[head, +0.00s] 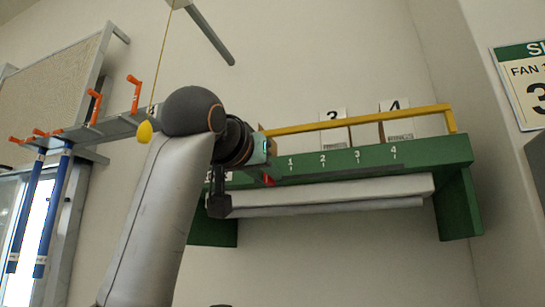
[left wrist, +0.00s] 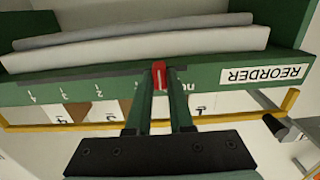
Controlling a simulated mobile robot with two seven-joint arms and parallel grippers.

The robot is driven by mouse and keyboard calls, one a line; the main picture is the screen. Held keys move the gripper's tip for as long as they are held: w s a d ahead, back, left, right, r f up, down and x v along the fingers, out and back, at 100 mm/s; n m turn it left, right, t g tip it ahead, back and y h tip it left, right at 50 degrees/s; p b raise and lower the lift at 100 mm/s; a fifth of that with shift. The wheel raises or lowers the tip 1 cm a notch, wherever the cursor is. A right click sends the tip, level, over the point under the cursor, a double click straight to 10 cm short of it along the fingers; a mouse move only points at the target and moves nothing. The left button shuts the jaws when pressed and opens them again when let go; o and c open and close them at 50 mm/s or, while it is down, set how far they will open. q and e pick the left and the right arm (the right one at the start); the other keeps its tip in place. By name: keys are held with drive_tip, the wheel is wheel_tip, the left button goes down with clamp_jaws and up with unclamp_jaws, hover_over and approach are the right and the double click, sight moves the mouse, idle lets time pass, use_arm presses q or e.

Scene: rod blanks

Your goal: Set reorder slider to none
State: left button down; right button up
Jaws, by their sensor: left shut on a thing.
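The red reorder slider (head: 268,181) sits on the front edge of a green shelf (head: 430,157). It also shows in the left wrist view (left wrist: 159,76), between the two fingers. My left gripper (left wrist: 161,72) is shut on it. The front edge carries the marks 1 to 4 and, beside a finger, a partly hidden word that seems to be the none mark. In the left wrist view, which is upside down, the slider stands between the 1 and that word. A REORDER label (left wrist: 262,74) is at the right there. My right gripper is not in view.
A yellow rail (head: 390,117) runs above the shelf, with number cards 3 (head: 335,128) and 4 (head: 398,120) behind it. Pale rolls (head: 330,196) lie under the shelf. Blue rods (head: 55,185) hang from a rack at left. A yellow pull knob (head: 145,132) hangs near my arm.

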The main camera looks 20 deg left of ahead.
use_arm(q)
drive_tip(key=a, duration=0.2)
drive_tip(key=shift+a+r, duration=0.1)
drive_tip(key=shift+a, duration=0.3)
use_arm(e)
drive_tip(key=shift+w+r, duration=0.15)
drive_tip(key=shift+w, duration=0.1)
use_arm(q)
drive_tip(key=c, duration=0.8)
unclamp_jaws()
drive_tip(key=shift+a, duration=0.1)
drive_tip(key=s+b, duration=0.2)
drive_tip(key=s, duration=1)
drive_tip(key=shift+s+a+b, duration=0.15)
drive_tip(key=shift+s+b, duration=0.1)
drive_tip(key=shift+b, duration=0.1)
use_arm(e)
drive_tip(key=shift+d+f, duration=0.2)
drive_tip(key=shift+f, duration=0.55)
